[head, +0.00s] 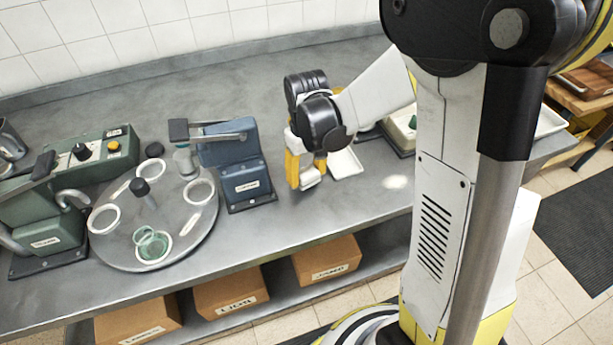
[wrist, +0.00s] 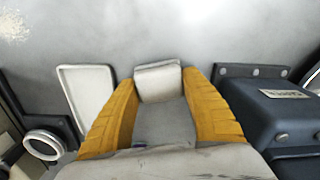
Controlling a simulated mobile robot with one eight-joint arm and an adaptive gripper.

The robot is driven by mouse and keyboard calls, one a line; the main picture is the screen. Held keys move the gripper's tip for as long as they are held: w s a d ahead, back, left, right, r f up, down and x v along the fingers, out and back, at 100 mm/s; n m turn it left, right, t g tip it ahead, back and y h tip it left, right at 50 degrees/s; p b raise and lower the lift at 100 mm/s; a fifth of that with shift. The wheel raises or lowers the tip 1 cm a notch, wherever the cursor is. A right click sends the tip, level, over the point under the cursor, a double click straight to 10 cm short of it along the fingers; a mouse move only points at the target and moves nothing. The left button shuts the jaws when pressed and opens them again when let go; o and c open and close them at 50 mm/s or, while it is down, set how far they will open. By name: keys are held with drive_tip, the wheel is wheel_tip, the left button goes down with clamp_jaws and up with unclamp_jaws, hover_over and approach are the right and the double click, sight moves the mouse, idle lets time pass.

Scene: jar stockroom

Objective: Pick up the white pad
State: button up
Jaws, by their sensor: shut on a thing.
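The white pad (head: 309,178) is a small pale block at the tips of my gripper (head: 305,170), over the grey bench. In the wrist view, the pad (wrist: 158,82) sits between the two yellow fingers of my gripper (wrist: 161,88), which are shut on it from left and right. Its lower part is partly hidden by the gripper. I cannot tell whether the pad touches the bench or is slightly above it.
A shallow white tray (head: 346,163) lies close to the right of my gripper. A blue press (head: 232,160) stands close on the left. Further left are a round grey turntable (head: 183,223) with white rings and a green machine (head: 40,222). Bare bench (head: 270,225) lies in front.

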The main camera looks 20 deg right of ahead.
wheel_tip(320, 180, up, 2)
drive_tip(key=shift+s+d+r+p, duration=0.1)
drive_tip(key=shift+d+r+p, duration=0.1)
drive_tip(key=shift+p, duration=0.2)
drive_tip(key=s+d+r+p, duration=0.3)
drive_tip(key=s+d+r, duration=0.2)
drive_tip(key=d, duration=0.4)
drive_tip(key=shift+s+d+r+p, duration=0.3)
drive_tip(key=shift+s+d+r, duration=0.05)
drive_tip(key=shift+r, duration=0.2)
